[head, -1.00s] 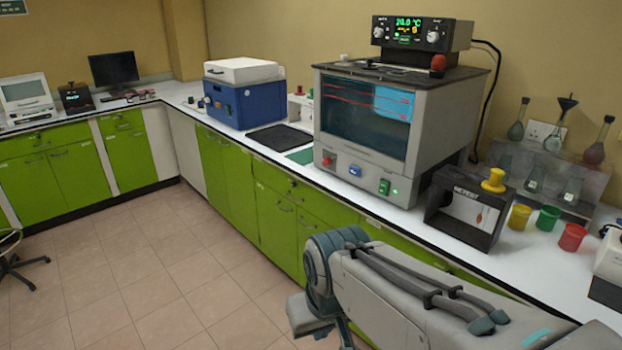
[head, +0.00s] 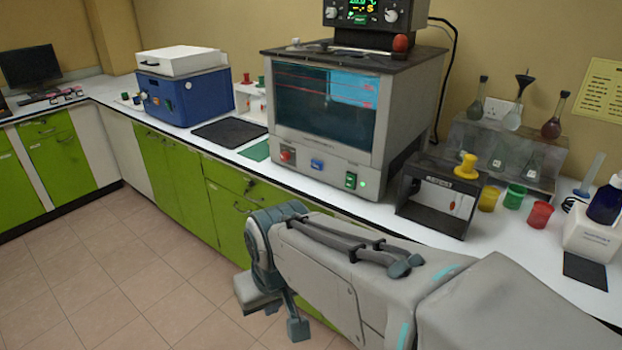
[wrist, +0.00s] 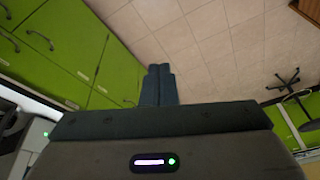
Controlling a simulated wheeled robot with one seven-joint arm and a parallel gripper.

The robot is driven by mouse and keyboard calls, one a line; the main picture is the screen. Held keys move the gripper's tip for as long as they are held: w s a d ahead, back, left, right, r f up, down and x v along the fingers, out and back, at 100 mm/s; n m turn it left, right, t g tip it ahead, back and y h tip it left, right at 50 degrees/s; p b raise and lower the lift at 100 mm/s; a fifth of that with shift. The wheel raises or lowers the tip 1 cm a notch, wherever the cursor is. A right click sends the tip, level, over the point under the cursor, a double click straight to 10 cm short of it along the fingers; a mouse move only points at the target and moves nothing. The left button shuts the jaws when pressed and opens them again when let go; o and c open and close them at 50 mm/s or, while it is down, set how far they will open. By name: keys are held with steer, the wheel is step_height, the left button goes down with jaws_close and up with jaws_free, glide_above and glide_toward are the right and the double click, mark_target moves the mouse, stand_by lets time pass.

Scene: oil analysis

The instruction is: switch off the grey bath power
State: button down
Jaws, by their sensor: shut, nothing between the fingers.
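The grey bath (head: 325,110) stands on the white counter in the head view, with a dark glass window and a black top. Its front panel carries a red knob (head: 287,155), a blue switch (head: 317,164) and a green switch (head: 350,180). A small green light (head: 362,183) glows beside the green switch. A control unit (head: 365,14) with a lit green display sits on top, cut by the picture's upper edge. My gripper (wrist: 158,72) shows in the wrist view with its fingers together and empty, over the floor in front of the green cabinets, away from the bath.
A black-framed box (head: 440,197) with a yellow knob stands right of the bath. Yellow, green and red cups (head: 540,215) and a glassware rack (head: 510,155) are further right. A blue device (head: 187,90) stands left. The tiled floor (head: 90,270) before the cabinets is clear.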

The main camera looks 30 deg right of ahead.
mark_target(348, 185)
steer(key=w+d+m+t+b, duration=0.15)
steer(key=w+m, duration=0.25)
steer(key=w, duration=0.5)
steer(key=w+d+m+t+h, duration=0.1)
steer(key=w+d+m+t, duration=0.15)
steer(key=w+m, duration=0.45)
steer(key=w+d+m+t, duration=0.2)
steer(key=w+t, duration=0.1)
steer(key=w, duration=0.7)
steer(key=w+d+f+m+g+h, duration=0.1)
steer(key=d+f+m+h, duration=0.2)
steer(key=d+m, duration=0.3)
steer(key=w+d+f+m+g+h+b, duration=0.1)
steer(key=w+d+f+m+h, duration=0.1)
steer(key=d+m+h, duration=0.4)
steer(key=w+d+f+m+g+h+b, duration=0.1)
steer(key=d+f+m+g+h, duration=0.1)
steer(key=d+m, duration=0.4)
steer(key=d+f+h, duration=0.1)
steer(key=d+h, duration=0.1)
steer(key=d, duration=0.1)
steer(key=shift+w+d+f+h, duration=0.25)
steer(key=shift+d+f+h, duration=0.05)
steer(key=shift+d+h, duration=0.1)
steer(key=p+x, duration=0.3)
steer(key=x, duration=1.1)
